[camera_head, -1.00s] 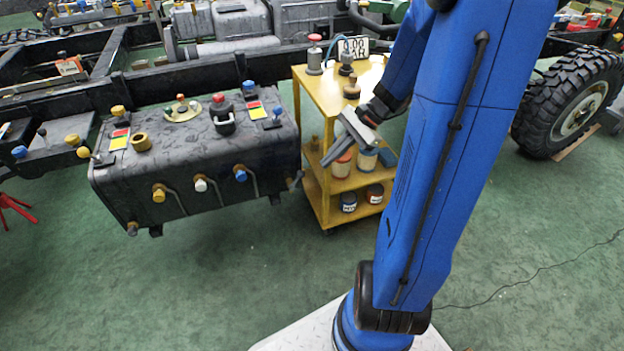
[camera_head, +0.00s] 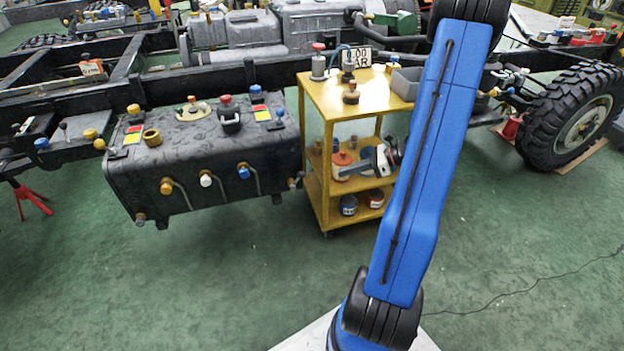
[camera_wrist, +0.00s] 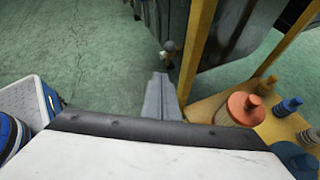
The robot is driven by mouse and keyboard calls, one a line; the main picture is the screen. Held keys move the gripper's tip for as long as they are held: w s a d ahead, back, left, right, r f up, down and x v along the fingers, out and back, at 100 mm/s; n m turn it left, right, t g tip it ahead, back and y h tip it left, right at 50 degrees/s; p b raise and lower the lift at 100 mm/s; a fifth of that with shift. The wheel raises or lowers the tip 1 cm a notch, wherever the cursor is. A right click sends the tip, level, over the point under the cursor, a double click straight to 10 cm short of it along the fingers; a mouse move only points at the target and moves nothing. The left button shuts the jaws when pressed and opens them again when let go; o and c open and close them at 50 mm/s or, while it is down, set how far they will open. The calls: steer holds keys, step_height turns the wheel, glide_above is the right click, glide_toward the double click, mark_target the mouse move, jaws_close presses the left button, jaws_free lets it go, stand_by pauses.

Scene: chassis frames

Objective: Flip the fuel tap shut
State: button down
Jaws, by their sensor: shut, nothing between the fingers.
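The dark fuel tank (camera_head: 215,160) hangs under the chassis rail at left. Its front face carries yellow (camera_head: 167,187), white (camera_head: 206,180) and blue (camera_head: 244,172) knobs with bent pipes. A small tap-like fitting (camera_head: 295,183) sits at its lower right corner; a similar pale-and-brown fitting (camera_wrist: 168,47) shows just past my fingertips in the wrist view. I cannot tell which is the fuel tap. My gripper (camera_head: 342,172) is shut and empty, pointing left toward the tank's right end from in front of the cart. Its fingers (camera_wrist: 159,80) look apart from the fitting.
A yellow cart (camera_head: 325,110) stands right of the tank, with cans on its shelves and a grey bin (camera_head: 405,82) on top. Its post (camera_wrist: 197,45) is close to my fingers. A wheel (camera_head: 575,125) is at right. Green floor in front is clear.

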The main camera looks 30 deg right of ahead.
mark_target(300, 175)
steer(key=shift+s+d+f+m+t, duration=0.15)
steer(key=shift+d+f+m+t, duration=0.25)
steer(key=shift+d+f+m, duration=0.45)
steer(key=shift+a, duration=0.15)
steer(key=x, duration=0.9)
steer(key=shift+a+f, duration=0.2)
steer(key=shift+w+a+r, duration=0.25)
steer(key=shift+w+a, duration=0.4)
steer(key=shift+w, duration=0.25)
steer(key=shift+w+a+r, duration=0.3)
steer(key=shift+w+a, duration=0.35)
steer(key=shift+w, duration=0.2)
steer(key=shift+w+a+r, duration=0.2)
steer(key=shift+a+r, duration=0.65)
steer(key=shift+r, duration=0.25)
